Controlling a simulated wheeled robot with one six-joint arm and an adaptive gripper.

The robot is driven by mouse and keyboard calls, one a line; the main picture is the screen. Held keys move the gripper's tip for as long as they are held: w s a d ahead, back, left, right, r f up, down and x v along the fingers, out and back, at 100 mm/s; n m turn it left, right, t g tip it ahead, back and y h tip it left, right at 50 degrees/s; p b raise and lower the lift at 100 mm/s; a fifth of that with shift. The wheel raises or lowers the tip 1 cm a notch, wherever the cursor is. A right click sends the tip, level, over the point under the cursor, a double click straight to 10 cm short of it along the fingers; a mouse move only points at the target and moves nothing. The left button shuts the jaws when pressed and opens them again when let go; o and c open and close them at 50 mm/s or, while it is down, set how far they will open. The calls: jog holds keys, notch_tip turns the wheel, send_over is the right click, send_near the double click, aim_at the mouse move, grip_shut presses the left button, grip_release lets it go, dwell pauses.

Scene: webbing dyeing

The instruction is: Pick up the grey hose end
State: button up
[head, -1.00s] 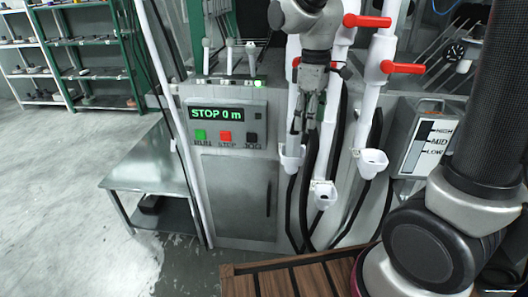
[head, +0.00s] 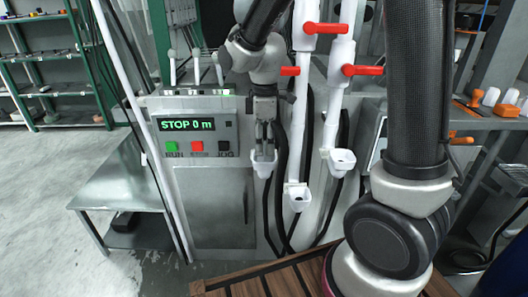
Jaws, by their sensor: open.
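My gripper (head: 264,140) points down in the head view, fingers open, in front of the machine. Its fingertips are at the rim of the left white cup (head: 263,167); I cannot tell whether they touch it. I see nothing held. Dark hoses (head: 280,185) hang behind and below the cups and loop down toward the floor. I cannot make out a separate grey hose end; it may be hidden by my gripper or the cup.
Two more white cups, middle (head: 297,199) and right (head: 341,161), sit close by on white pipes with red valve handles (head: 362,70). A control panel (head: 195,130) reads STOP 0 m. A metal table (head: 120,188) stands left. A slatted wooden surface (head: 285,280) lies in front.

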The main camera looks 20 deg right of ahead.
jog(key=shift+f, duration=0.15)
jog(key=shift+c, duration=0.2)
jog(key=c, duration=1.3)
